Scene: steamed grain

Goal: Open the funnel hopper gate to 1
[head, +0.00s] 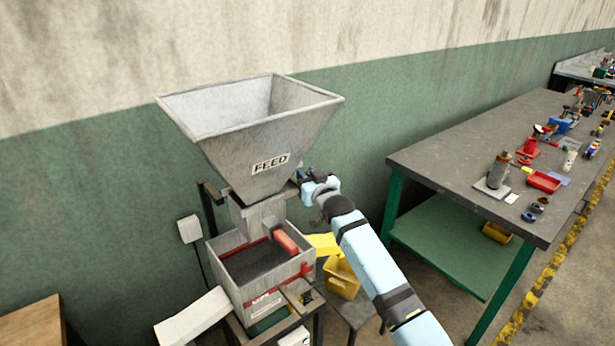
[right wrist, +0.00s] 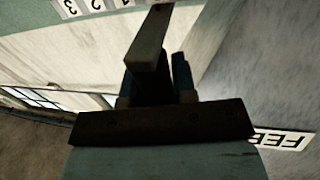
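The grey funnel hopper (head: 250,135), marked FEED, stands against the wall, its narrow neck (head: 258,218) above a box. My right gripper (head: 303,177) is at the hopper's lower right side, beside the neck. Part of a number scale (right wrist: 95,5) with 2 and 3 shows at the top edge. The gate is not clearly visible in the head view. My left gripper is out of view.
Below the neck is an open grey box (head: 237,254) with a dark screen and a red part (head: 286,240). A yellow bin (head: 341,278) stands right of it. A workbench (head: 440,150) with tools is on the right; the wall is close behind the hopper.

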